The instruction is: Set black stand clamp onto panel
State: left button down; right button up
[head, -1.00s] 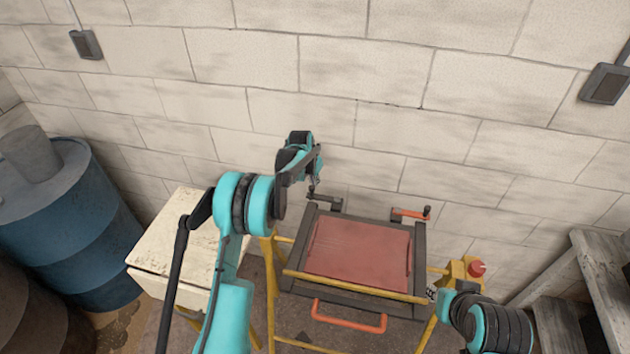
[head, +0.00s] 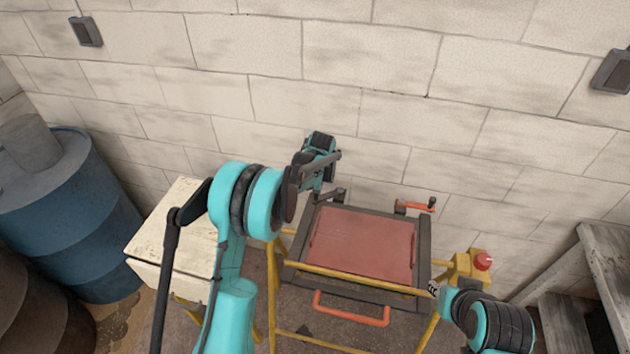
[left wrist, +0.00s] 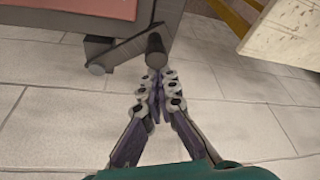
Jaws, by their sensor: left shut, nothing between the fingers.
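The black stand clamp (head: 334,194) sits at the far left corner of the dark frame (head: 424,250) around the red panel (head: 362,243). In the left wrist view the clamp's arm (left wrist: 125,47) sticks out past the frame, off the panel (left wrist: 85,8), with a round dark knob (left wrist: 155,52) at its end. My left gripper (left wrist: 158,88) is shut and empty, its tips right by the knob; I cannot tell if they touch. In the head view my arm hides its fingers. My right gripper (head: 434,289) is small near the frame's front right corner; its jaws are unclear.
An orange clamp (head: 414,206) is at the far right corner. An orange handle (head: 350,309) and yellow rails are in front. A red button (head: 483,261) sits at right. A whitish box (head: 170,235) and blue barrel (head: 70,215) stand left; the block wall is close behind.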

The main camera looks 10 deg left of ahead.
pick_arm(q)
jog(key=s+n, duration=0.1)
jog(key=s+d+n, duration=0.1)
jog(key=shift+d+n+y+b, duration=0.25)
jog(key=shift+n+y+b, duration=0.05)
jog(key=shift+n+y, duration=0.1)
jog(key=d+n, duration=0.1)
jog(key=s+d+n+g, duration=0.1)
jog(key=n, duration=0.1)
jog(key=shift+s+d+n+y+b, duration=0.1)
jog(key=shift+s+n+y+b, duration=0.2)
jog(key=shift+y, duration=0.1)
jog(key=d+n, duration=0.1)
jog(key=d+n+g, duration=0.1)
jog(key=shift+s+n, duration=0.3)
jog(key=shift+s, duration=0.1)
jog(key=shift+s+d, duration=0.15)
jog(key=shift+d, duration=0.3)
jog(key=shift+d, duration=0.1)
